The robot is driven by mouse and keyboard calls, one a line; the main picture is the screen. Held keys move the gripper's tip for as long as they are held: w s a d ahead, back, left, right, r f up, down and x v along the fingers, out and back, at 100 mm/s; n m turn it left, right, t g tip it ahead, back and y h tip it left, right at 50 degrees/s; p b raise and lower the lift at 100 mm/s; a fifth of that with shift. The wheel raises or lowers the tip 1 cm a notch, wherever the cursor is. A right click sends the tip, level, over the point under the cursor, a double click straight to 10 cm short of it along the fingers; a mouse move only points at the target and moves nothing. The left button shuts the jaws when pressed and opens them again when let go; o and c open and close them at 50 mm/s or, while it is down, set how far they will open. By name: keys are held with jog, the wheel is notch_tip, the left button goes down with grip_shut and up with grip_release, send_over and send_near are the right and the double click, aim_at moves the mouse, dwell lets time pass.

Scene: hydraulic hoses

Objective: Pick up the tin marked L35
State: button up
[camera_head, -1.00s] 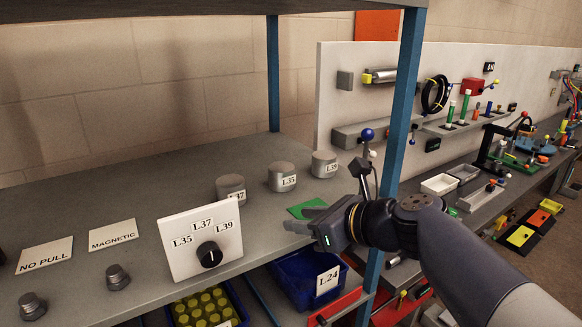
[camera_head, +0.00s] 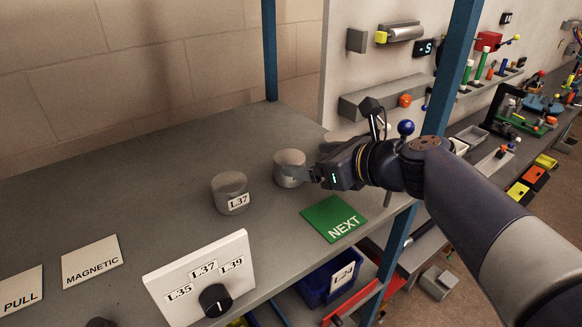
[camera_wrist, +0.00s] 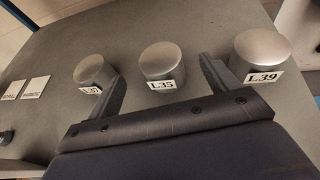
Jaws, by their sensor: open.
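The tin marked L35 is a grey cylinder standing upright on the shelf. In the wrist view the L35 tin (camera_wrist: 161,58) sits mid-picture, between the lines of my two spread fingers. In the head view it is the middle tin (camera_head: 289,163), its label hidden by my gripper (camera_head: 309,174). My gripper is open and low over the shelf, right at the tin's right side; I cannot tell whether a finger touches it. The L37 tin (camera_head: 229,188) stands to the left. The L39 tin (camera_wrist: 262,50) stands to the right, mostly hidden behind my gripper in the head view.
A green NEXT plate (camera_head: 333,218) lies in front of the tins. A dial panel (camera_head: 172,299) marked L35, L37, L39 stands at the shelf front. A blue shelf post (camera_head: 459,65) rises beside my arm.

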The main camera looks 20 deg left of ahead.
aim_at(288, 156)
jog(key=x, duration=0.6)
jog(key=shift+w+a+f+p, duration=0.1)
jog(key=shift+a+p, duration=0.25)
jog(key=shift+c, duration=0.5)
jog(key=c, duration=1)
jog(key=shift+r+p, duration=0.65)
jog(key=shift+r, duration=0.05)
jog(key=shift+r, duration=0.15)
